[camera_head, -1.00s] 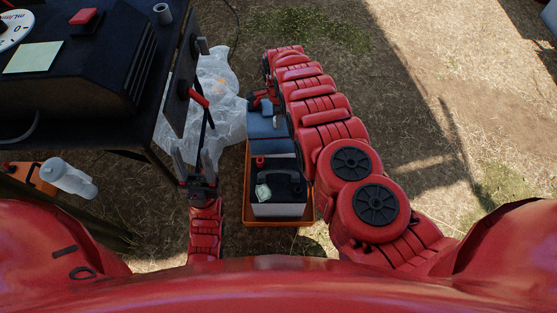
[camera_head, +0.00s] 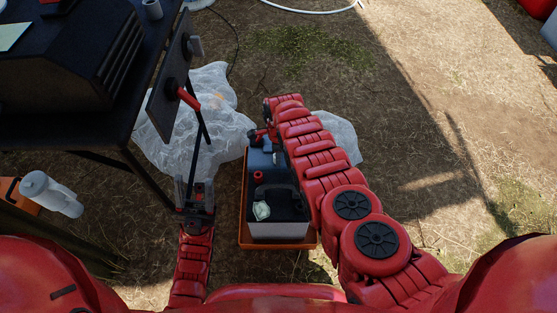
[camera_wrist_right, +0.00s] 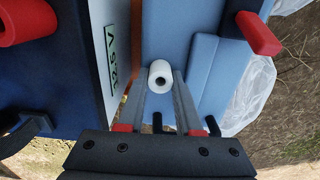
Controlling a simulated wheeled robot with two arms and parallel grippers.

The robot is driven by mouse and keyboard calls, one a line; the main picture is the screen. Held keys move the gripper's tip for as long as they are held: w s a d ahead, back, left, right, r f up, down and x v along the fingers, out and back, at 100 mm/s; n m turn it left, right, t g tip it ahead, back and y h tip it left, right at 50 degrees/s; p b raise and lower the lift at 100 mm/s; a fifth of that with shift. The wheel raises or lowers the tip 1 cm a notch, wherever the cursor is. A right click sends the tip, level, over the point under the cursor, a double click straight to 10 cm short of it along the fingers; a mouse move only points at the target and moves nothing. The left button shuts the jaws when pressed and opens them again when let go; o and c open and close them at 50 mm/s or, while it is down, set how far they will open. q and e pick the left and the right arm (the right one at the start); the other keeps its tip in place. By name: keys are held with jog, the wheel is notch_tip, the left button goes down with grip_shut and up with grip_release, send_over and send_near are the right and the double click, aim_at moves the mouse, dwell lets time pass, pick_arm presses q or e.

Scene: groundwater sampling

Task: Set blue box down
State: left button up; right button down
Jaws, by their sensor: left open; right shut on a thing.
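The blue box (camera_head: 262,158) is at the far end of the orange crate (camera_head: 243,205), beyond a battery with a black top (camera_head: 287,202). My right arm partly hides it. In the right wrist view, light-blue faces of the box (camera_wrist_right: 208,75) fill the middle, with an orange strip between them and the battery's side. My right gripper (camera_wrist_right: 162,95) is shut on a white, roll-shaped part (camera_wrist_right: 161,74) in front of the blue faces. I cannot tell whether the box's underside touches the crate floor. My left gripper (camera_head: 195,187) is open and empty, left of the crate.
A dark table (camera_head: 75,125) with equipment stands at the left, its legs near my left gripper. Crumpled clear plastic (camera_head: 215,120) lies on the ground beyond. A white bottle (camera_head: 50,194) is at the lower left. Dry ground at the right is free.

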jog(key=shift+w+r, duration=0.1)
jog(key=c, duration=0.6)
grip_release()
